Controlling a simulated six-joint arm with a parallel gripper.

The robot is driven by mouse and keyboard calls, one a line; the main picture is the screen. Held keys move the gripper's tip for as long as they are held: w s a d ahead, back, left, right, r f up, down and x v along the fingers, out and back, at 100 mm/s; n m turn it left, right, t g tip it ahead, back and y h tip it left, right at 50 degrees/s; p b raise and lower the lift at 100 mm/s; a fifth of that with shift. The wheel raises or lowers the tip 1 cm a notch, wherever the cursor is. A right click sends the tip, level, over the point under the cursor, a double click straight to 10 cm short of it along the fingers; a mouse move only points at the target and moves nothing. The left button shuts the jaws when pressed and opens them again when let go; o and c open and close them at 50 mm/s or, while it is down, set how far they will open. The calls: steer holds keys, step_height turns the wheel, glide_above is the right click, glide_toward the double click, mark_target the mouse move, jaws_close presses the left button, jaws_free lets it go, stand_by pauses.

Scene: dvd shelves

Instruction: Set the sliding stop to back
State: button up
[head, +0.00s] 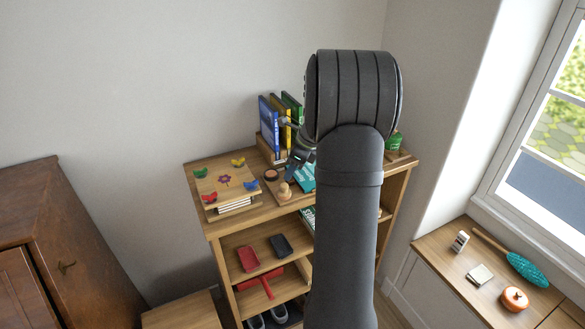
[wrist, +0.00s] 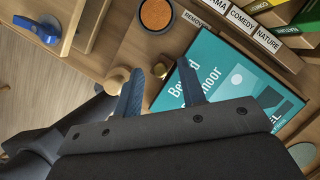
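My gripper (wrist: 160,78) is open, its two blue fingers apart, over the top of the wooden shelf. In the head view my gripper (head: 300,158) is partly hidden by my arm. A teal DVD case (wrist: 225,80) lies flat beside and partly under the right finger. No part is clearly identifiable as the sliding stop.
A round brown disc (wrist: 157,14) lies near the peg. My arm hides the shelf's right part.

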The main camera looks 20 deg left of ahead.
jaws_close()
steer(key=shift+s+a, duration=1.05)
jaws_free()
steer(key=v, duration=1.7)
steer(key=shift+d+r, duration=0.2)
